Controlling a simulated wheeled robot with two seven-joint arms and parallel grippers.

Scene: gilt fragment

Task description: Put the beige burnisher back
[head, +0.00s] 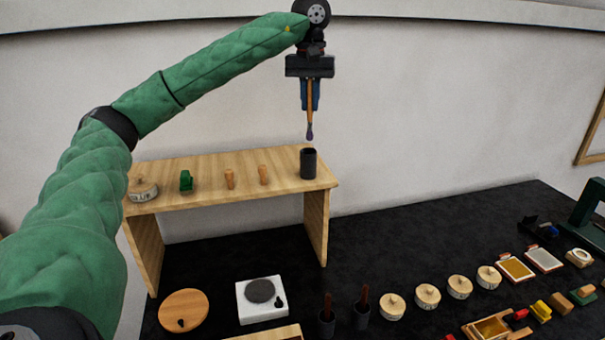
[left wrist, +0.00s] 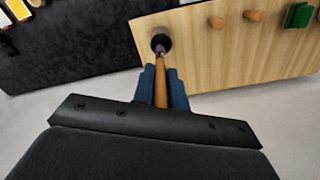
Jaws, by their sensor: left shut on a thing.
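My left gripper (head: 310,106) is shut on the burnisher (head: 310,117), which has a tan-orange handle and a dark purple tip. The burnisher hangs upright, tip down, above the shelf. Directly below it stands a dark cylindrical cup (head: 308,164) at the shelf's right end. In the head view a small gap shows between the tip and the cup's rim. In the left wrist view the burnisher's handle (left wrist: 160,92) runs between the blue fingers, and its tip overlaps the cup's dark mouth (left wrist: 161,41). My right gripper is not in view.
The wooden shelf (head: 230,197) also bears a round lidded container (head: 142,189), a green item (head: 186,181) and two wooden pegs (head: 229,179). The black table (head: 400,240) below holds dark cups with brushes, several round tins and trays. The air around the gripper is clear.

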